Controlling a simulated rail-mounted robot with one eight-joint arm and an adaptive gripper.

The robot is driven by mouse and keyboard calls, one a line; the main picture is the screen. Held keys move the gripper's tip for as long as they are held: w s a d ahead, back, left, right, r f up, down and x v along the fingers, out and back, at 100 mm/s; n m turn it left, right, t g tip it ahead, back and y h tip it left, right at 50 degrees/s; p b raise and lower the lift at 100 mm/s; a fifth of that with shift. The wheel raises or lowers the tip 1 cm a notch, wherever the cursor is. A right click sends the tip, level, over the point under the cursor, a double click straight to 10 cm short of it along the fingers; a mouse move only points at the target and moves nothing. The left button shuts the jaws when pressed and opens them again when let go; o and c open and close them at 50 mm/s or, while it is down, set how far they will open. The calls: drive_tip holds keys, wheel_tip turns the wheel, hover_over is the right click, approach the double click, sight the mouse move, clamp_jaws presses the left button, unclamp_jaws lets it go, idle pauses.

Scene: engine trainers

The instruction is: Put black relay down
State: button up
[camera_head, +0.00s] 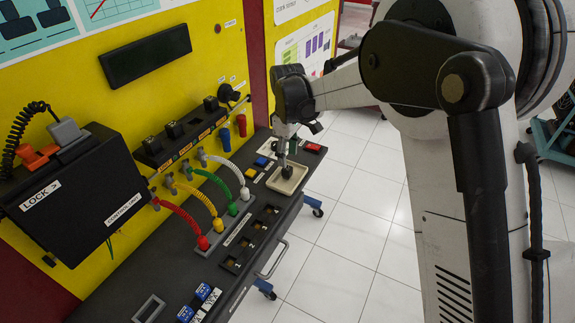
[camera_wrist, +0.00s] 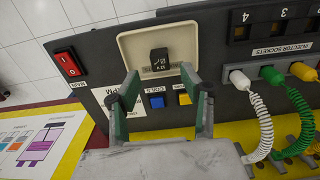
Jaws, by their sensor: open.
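The black relay (camera_wrist: 159,60) sits in a cream tray (camera_wrist: 127,45), its marked top face towards the wrist camera. My gripper (camera_wrist: 160,80) is open, with one green-padded finger on either side of the relay and a gap to each. In the head view my gripper (camera_head: 282,160) hangs over the cream tray (camera_head: 300,178) at the far end of the dark bench; the relay is hard to make out there.
A red switch (camera_wrist: 69,65), a blue button (camera_wrist: 157,101) and a yellow button (camera_wrist: 185,98) are close to the tray. White, green, yellow and red coiled cables (camera_head: 180,211) stand along the bench. A black control unit box (camera_head: 80,195) is at left.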

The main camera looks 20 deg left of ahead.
sight(288, 168)
wheel_tip(288, 168, up, 7)
idle(0.3)
drive_tip(key=shift+f, duration=0.1)
drive_tip(key=s+d+r+m+t, duration=0.1)
drive_tip(key=s+d+r+m, duration=0.2)
drive_tip(key=d, duration=0.4)
drive_tip(key=s+d+r+m+t+y, duration=0.1)
drive_tip(key=s+d+r+m, duration=0.15)
drive_tip(key=d+r, duration=0.4)
drive_tip(key=s+d+r+m+t, duration=0.1)
drive_tip(key=s+d+r, duration=0.25)
drive_tip(key=d, duration=0.55)
drive_tip(key=s+d+f+m+t, duration=0.2)
drive_tip(key=s+d+m, duration=0.2)
drive_tip(key=s+d, duration=0.4)
drive_tip(key=s+d+f+m+t+h, duration=0.1)
drive_tip(key=s+d+f+m+t, duration=0.1)
drive_tip(key=s+d+m, duration=0.3)
drive_tip(key=s+d+f, duration=0.1)
drive_tip(key=s+d, duration=0.2)
drive_tip(key=s, duration=0.3)
drive_tip(key=shift+d, duration=0.3)
